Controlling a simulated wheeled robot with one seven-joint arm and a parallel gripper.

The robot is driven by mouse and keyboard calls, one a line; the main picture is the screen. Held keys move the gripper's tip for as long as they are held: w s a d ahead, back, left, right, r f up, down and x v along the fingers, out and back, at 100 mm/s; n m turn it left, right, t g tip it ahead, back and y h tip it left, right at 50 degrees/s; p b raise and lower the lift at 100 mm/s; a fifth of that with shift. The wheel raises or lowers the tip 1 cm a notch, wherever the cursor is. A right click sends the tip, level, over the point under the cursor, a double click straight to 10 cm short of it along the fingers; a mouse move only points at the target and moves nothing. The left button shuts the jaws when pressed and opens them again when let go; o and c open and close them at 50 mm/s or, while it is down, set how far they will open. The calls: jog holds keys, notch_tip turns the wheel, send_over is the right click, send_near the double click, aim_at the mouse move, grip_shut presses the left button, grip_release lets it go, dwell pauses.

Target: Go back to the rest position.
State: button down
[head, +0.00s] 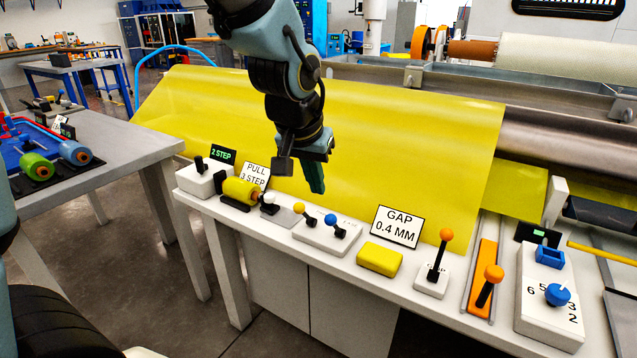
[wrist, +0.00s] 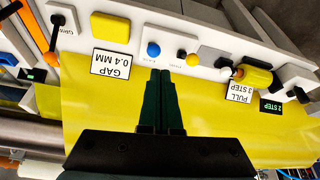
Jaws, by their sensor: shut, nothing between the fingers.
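My gripper (head: 317,186) is shut and empty. In the head view it points down in front of the yellow sheet (head: 400,120), above the back of the narrow white bench (head: 345,268). It appears apart from everything. In the wrist view my gripper's two dark green fingers (wrist: 160,76) lie side by side, their tips near the plate with the blue knob (wrist: 153,49) and the small yellow knob (wrist: 182,53). The same blue knob (head: 330,219) and yellow knob (head: 299,209) show below and around the fingertips in the head view.
The bench carries a yellow block (head: 380,259), a GAP 0.4 MM sign (head: 396,227), orange-knobbed levers (head: 446,236), a yellow roller (head: 242,191) and a blue dial box (head: 557,294). A side table (head: 110,140) stands left. Rollers (head: 560,55) lie behind right. Open floor shows left.

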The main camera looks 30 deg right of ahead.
dwell(0.3)
jog(key=w+a+n+y+p, duration=0.3)
jog(key=w+a, duration=0.4)
jog(key=a, duration=0.7)
jog(key=a+n+g+p, duration=0.1)
jog(key=a+n, duration=0.5)
jog(key=a, duration=1.2)
jog(key=shift+s+a+r+p, duration=0.15)
jog(key=shift+s+a+p, duration=0.1)
jog(key=shift+p, duration=0.25)
